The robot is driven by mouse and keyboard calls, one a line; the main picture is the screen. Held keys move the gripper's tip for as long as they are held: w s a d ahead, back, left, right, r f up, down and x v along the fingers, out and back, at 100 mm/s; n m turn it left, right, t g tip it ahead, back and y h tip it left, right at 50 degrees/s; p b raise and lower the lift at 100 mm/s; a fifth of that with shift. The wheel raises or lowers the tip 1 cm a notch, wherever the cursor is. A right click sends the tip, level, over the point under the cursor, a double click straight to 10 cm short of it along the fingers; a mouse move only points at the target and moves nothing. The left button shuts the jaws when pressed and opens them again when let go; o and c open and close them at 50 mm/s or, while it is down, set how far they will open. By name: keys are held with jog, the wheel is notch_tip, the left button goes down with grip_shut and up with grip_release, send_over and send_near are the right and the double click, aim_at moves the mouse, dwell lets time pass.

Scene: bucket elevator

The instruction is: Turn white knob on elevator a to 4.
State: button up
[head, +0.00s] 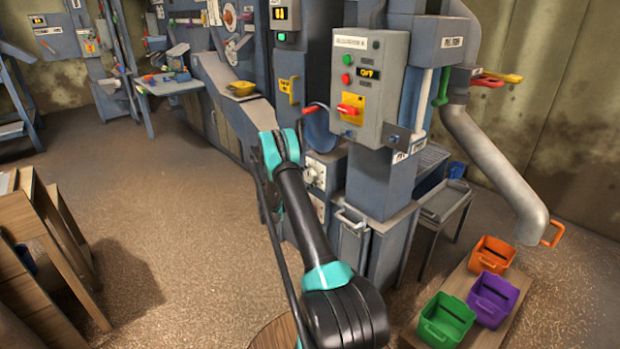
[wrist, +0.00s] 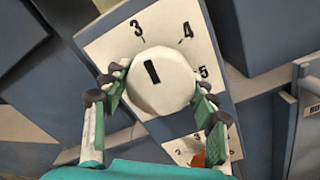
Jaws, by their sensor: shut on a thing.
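The white knob (wrist: 170,92) is round, with a black mark on its face. It sits on a white dial plate (wrist: 105,47) with the numbers 3, 4 and 5 in view; the mark points up and slightly left, roughly toward 3. My gripper (wrist: 160,97) is shut on the knob, with one green-and-grey finger on each side. In the head view my arm reaches to the machine's front, and the fingertips cannot be made out. The grey control box (head: 392,100) above carries a label that seems to read elevator A.
A second white plate (wrist: 180,150) lies below the dial, partly hidden by my gripper. The control box has a red switch (head: 349,109). A blue wheel with a red handle (head: 314,107) is close to my arm. Coloured bins (head: 447,322) stand at the lower right.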

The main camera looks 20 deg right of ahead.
jog(key=shift+m, duration=0.3)
jog(key=m, duration=0.4)
jog(key=shift+m, duration=3)
jog(key=o, duration=1.2)
jog(key=shift+r, duration=0.1)
jog(key=shift+c, duration=0.2)
jog(key=v, duration=1.2)
